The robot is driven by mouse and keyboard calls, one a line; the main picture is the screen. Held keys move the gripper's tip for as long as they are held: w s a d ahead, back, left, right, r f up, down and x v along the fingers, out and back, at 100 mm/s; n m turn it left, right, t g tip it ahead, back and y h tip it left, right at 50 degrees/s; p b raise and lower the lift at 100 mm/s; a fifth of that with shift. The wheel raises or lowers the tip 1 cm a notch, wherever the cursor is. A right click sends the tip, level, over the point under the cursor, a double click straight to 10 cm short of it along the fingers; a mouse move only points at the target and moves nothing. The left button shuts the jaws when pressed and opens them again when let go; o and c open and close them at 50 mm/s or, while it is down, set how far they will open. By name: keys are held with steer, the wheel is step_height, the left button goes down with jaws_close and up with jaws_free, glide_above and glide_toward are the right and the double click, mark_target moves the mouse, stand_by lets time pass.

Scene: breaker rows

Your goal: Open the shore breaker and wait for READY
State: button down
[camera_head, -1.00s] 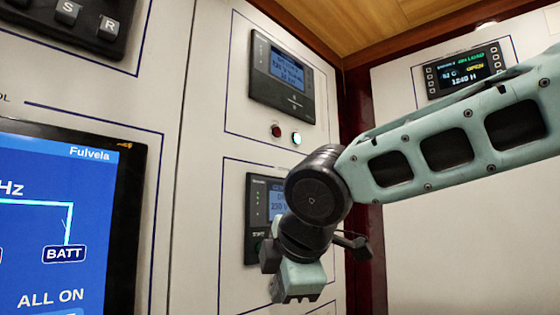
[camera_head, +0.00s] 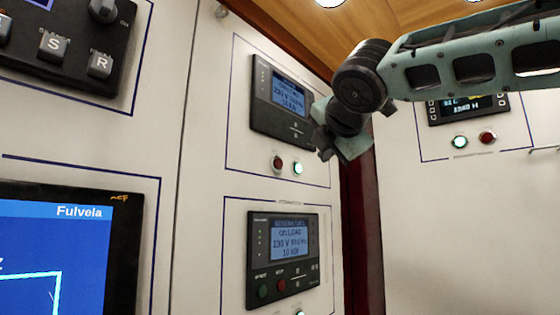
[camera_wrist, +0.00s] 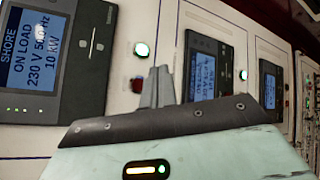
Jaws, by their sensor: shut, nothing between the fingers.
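In the wrist view the shore breaker's display (camera_wrist: 38,50) is at the left and reads SHORE, ON LOAD, 230 V, 10 kW. A lit green-white button (camera_wrist: 142,49) and a dark red button (camera_wrist: 137,86) sit to its right. My gripper (camera_wrist: 158,86) is shut and empty, its fingers overlapping the picture right beside the red button; whether they touch it I cannot tell. In the head view my gripper (camera_head: 328,150) hangs near the right edge of the upper wall display (camera_head: 285,100). I cannot read that display's label there.
A lower display (camera_head: 282,258) shows ON LOAD, with small buttons under its screen. A red button (camera_head: 277,163) and lit button (camera_head: 298,168) sit under the upper display. A large blue touchscreen (camera_head: 55,262) is at the left. Another display (camera_head: 468,105) is on the right wall.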

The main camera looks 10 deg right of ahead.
steer(key=shift+w+a, duration=0.1)
steer(key=w+a+p, duration=0.2)
steer(key=w+a, duration=0.3)
steer(key=w, duration=0.2)
stand_by(0.5)
steer(key=shift+w+a, duration=0.1)
stand_by(1.9)
steer(key=shift+w+a, duration=0.2)
steer(key=shift+w, duration=0.05)
steer(key=shift+w+a+p, duration=0.2)
steer(key=shift+w+p, duration=0.1)
steer(key=shift+p, duration=0.05)
stand_by(0.8)
steer(key=shift+s+d+f+b, duration=0.1)
steer(key=shift+s+d+b, duration=0.2)
steer(key=shift+s+d, duration=0.25)
steer(key=shift+s, duration=0.15)
steer(key=shift+s+d+b, duration=0.35)
steer(key=shift+s+d, duration=0.35)
steer(key=shift+s, duration=0.3)
steer(key=shift+s+d+b, duration=0.3)
steer(key=shift+s+d, duration=0.4)
steer(key=shift+s, duration=0.3)
